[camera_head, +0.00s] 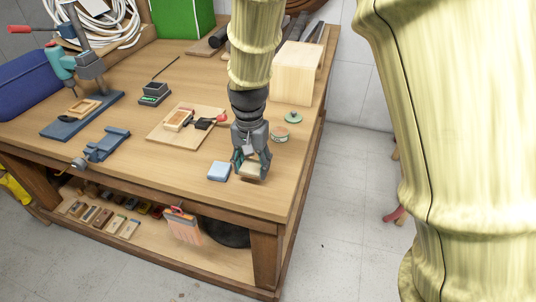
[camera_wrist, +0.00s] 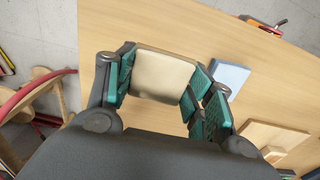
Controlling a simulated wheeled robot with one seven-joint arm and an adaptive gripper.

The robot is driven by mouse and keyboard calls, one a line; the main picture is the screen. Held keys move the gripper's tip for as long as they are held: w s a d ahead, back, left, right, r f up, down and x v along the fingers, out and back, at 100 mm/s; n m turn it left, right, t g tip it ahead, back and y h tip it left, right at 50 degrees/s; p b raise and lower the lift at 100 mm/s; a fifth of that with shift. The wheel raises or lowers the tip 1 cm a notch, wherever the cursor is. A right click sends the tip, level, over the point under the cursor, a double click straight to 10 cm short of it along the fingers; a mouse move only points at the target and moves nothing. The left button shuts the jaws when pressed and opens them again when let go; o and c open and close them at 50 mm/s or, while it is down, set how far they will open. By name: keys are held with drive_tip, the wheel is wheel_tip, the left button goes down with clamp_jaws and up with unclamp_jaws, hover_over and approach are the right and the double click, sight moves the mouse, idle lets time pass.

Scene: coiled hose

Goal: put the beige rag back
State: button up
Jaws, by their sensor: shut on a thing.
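The beige rag (camera_wrist: 161,75) is a folded, flat, squarish piece between the green-padded fingers of my gripper (camera_wrist: 158,85) in the wrist view. In the head view my gripper (camera_head: 251,165) points down near the front right corner of the workbench (camera_head: 150,165), shut on the rag (camera_head: 252,170). The rag is low over the bench top; I cannot tell whether it touches the wood. A blue folded rag (camera_head: 219,171) lies just left of my gripper, and it also shows in the wrist view (camera_wrist: 231,76).
A round tin (camera_head: 279,135) and a green lid (camera_head: 293,117) sit behind my gripper. A wooden board (camera_head: 185,125) with tools lies to the left, and a pale wooden block (camera_head: 297,75) stands behind. The bench's right edge is close.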

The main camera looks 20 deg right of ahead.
drive_tip(key=w+d, duration=0.1)
drive_tip(key=d, duration=0.1)
drive_tip(key=w+d+p, duration=0.1)
drive_tip(key=w+d, duration=0.3)
drive_tip(key=shift+w+f+p, duration=0.25)
drive_tip(key=shift+f+p, duration=0.1)
drive_tip(key=shift+p, duration=0.05)
drive_tip(key=shift+d+f+p, duration=0.1)
drive_tip(key=shift+f+p, duration=0.45)
drive_tip(key=shift+f, duration=1.25)
drive_tip(key=shift+f, duration=0.1)
drive_tip(key=o, duration=1)
drive_tip(key=shift+c, duration=0.2)
wheel_tip(320, 180, up, 12)
drive_tip(key=b, duration=0.2)
drive_tip(key=shift+b, duration=0.3)
